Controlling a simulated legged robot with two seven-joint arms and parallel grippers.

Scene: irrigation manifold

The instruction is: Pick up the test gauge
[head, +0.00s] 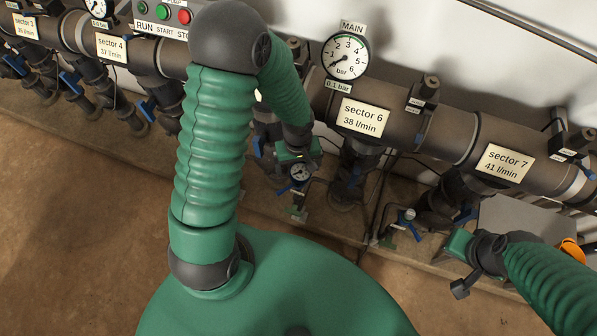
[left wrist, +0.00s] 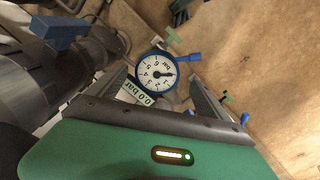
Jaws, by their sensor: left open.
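The test gauge is a small round white dial with a blue rim (head: 300,173), low in front of the pipes below the sector 6 part. In the left wrist view the gauge (left wrist: 157,71) shows face-on, with a "0.0 bar" tag and a blue lever beside it. My left gripper (head: 296,160) is just above the gauge in the head view. In the left wrist view my left gripper (left wrist: 162,88) is open, its fingers on either side of the gauge's lower part; contact cannot be told. My right gripper (head: 458,246) is at the lower right; its fingers are unclear.
The large manifold pipe (head: 462,135) runs across the back with sector labels. The MAIN gauge (head: 346,56) sits on top of it. A small valve fitting (head: 405,218) stands right of the test gauge. A grey box (head: 510,213) is near my right arm. The brown floor at left is clear.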

